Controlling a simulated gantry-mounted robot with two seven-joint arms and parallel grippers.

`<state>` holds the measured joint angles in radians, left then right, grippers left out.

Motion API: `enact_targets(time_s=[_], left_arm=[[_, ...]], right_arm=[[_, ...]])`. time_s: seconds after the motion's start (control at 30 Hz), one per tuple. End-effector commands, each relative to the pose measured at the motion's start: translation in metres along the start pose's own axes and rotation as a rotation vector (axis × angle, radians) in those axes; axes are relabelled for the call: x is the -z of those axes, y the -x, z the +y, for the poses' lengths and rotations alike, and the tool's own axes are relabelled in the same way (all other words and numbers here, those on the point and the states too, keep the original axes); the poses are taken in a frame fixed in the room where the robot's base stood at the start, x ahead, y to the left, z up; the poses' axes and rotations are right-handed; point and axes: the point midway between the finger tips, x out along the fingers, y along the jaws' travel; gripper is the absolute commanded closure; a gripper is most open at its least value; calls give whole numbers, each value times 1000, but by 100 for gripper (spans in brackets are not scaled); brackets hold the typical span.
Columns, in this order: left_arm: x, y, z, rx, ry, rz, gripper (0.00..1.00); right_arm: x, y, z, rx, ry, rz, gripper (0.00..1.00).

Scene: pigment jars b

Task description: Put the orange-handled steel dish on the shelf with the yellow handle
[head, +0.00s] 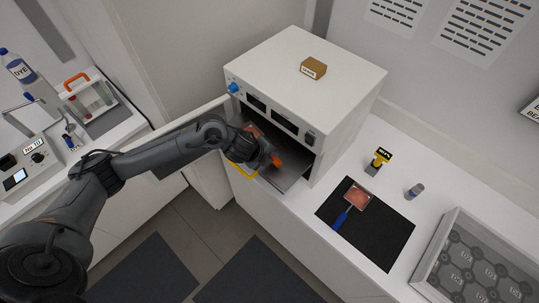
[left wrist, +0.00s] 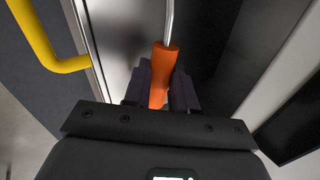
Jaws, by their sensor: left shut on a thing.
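My left gripper (head: 266,157) is at the open front of the white oven-like cabinet, shut on the orange handle (head: 277,161) of the steel dish. In the left wrist view the orange handle (left wrist: 163,68) stands between the fingers (left wrist: 161,88), with a thin steel rod running on from it. A reddish patch (head: 252,129), probably the dish's contents, shows past my arm; the dish is mostly hidden. A steel shelf (head: 291,174) shows at the opening. The yellow handle (head: 243,172) is partly behind my gripper and shows clearly in the left wrist view (left wrist: 47,45). I cannot tell whether the dish touches the shelf.
The white cabinet (head: 345,98) has a small labelled box (head: 313,69) on top. To its right are a blue-handled dish (head: 357,198) on a black mat (head: 375,236), a yellow-and-black tag holder (head: 379,161), a small jar (head: 415,191) and a patterned tray (head: 440,240).

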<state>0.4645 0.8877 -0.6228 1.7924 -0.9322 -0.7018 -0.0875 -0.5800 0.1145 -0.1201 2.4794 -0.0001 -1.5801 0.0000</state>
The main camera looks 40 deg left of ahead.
Motion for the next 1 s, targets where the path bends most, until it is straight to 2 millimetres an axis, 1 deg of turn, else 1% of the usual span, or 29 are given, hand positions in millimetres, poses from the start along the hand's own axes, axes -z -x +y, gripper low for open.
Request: enact_targets(time_s=[0.3,0.63,0.67,0.8,0.83,1.0], left_arm=[[0,0,-1,2,0,-1,100],[0,-5,3,2,0,0,100],[0,-4,2,2,0,-1,71],[0,-4,2,2,0,0,50],[0,-4,2,2,0,0,45],[0,-4,2,1,0,0,44]], right_arm=[[0,0,0,0,0,0,57],[-2,-4,2,-6,8,0,57],[-2,-4,2,-7,8,-1,57],[-1,-3,2,-8,9,-1,57],[-1,-3,2,-8,9,0,57],[-1,-3,2,-7,9,0,57]])
